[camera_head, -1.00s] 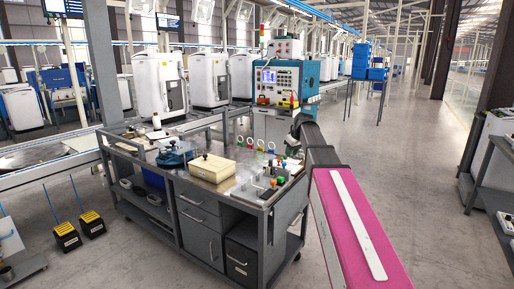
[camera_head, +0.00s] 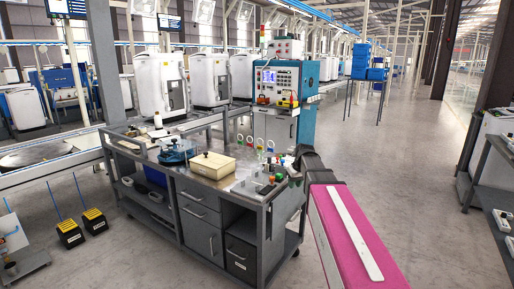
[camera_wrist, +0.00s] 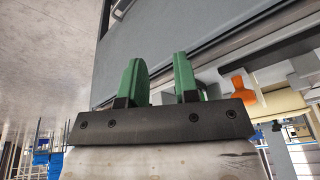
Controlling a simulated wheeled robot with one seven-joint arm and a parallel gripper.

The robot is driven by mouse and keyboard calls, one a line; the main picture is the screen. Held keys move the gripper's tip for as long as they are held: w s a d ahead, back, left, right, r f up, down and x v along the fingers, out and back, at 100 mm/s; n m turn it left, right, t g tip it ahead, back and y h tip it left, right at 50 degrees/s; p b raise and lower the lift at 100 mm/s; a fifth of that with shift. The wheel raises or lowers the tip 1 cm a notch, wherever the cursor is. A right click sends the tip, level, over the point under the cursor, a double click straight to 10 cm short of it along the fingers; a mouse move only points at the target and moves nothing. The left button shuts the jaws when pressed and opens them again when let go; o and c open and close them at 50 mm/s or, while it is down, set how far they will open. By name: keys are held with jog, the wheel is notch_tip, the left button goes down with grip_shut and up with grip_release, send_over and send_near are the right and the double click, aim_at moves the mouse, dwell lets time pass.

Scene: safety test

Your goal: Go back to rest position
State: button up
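My gripper (camera_wrist: 160,82) shows in the wrist view with two green fingertips held apart and nothing between them. It is open and empty. Behind it in that view is a grey surface with an edge, and an orange part (camera_wrist: 237,87) to its right, apart from the fingers. In the head view my pink and dark arm reaches in from the lower right and ends by the right edge of the workbench (camera_head: 190,187); the fingers cannot be made out clearly there.
On the bench are a tan box (camera_head: 211,166), a blue device (camera_head: 177,151) and small coloured parts by the right end. A teal control cabinet (camera_head: 306,98) stands behind. Yellow-black boxes (camera_head: 70,233) lie on the floor at left. The aisle floor (camera_head: 400,160) at right is clear.

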jog(key=s+f+m+g+h, duration=0.1)
jog(key=s+f+m, duration=0.1)
jog(key=s+f, duration=0.7)
jog(key=s+d+f+m+g, duration=0.1)
jog(key=s+f+m, duration=0.1)
jog(key=s+f, duration=0.7)
jog(key=s, duration=0.6)
jog(key=shift+d+f+g+h, duration=0.2)
jog(key=shift+d+g+h, duration=0.1)
jog(key=shift+h, duration=0.1)
